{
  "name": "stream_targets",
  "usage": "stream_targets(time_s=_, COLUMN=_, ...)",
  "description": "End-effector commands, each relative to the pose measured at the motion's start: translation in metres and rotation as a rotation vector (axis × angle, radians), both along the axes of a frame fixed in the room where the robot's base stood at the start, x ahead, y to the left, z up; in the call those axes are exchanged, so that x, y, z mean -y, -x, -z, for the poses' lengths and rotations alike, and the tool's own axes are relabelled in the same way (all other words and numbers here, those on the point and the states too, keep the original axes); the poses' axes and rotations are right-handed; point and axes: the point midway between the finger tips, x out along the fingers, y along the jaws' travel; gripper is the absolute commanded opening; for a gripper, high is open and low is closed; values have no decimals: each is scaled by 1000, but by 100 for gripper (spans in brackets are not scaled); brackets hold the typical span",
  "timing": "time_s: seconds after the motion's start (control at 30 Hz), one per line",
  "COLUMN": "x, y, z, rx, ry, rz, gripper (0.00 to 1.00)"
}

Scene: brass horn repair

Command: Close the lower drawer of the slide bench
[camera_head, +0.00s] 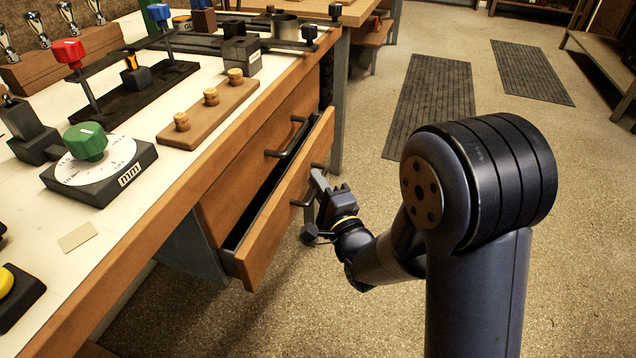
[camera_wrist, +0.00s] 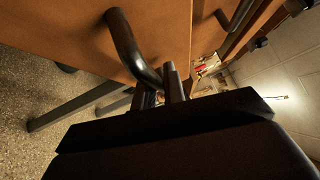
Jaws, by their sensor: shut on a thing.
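The lower drawer (camera_head: 285,213) of the slide bench (camera_head: 150,240) stands partly open, with a dark gap behind its wooden front. Its dark bar handle (camera_head: 303,203) is on the front's outer face. My gripper (camera_head: 318,184) is at this handle, outside the drawer, and is shut on it. In the wrist view the dark curved handle (camera_wrist: 122,38) runs from the wooden front down toward my gripper. The exact contact is partly hidden by the gripper body. The upper drawer (camera_head: 262,140), with its own handle (camera_head: 287,138), is closed above.
The bench top holds a green-knobbed dial (camera_head: 98,170), a wooden strip with corks (camera_head: 210,110) and a red-knobbed fixture (camera_head: 130,90). A bench leg (camera_head: 340,90) stands beyond the drawers. The floor to the right is open, with dark mats (camera_head: 430,100).

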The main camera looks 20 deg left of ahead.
Motion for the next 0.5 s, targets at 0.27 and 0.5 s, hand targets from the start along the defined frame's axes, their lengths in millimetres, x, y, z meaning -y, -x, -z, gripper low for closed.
stream_targets(time_s=0.27, x=-36, y=-3, z=2, rx=2, ry=0, rz=-2, gripper=0)
stream_targets(time_s=0.5, x=-46, y=-4, z=0, rx=-1, ry=2, rz=0, gripper=0)
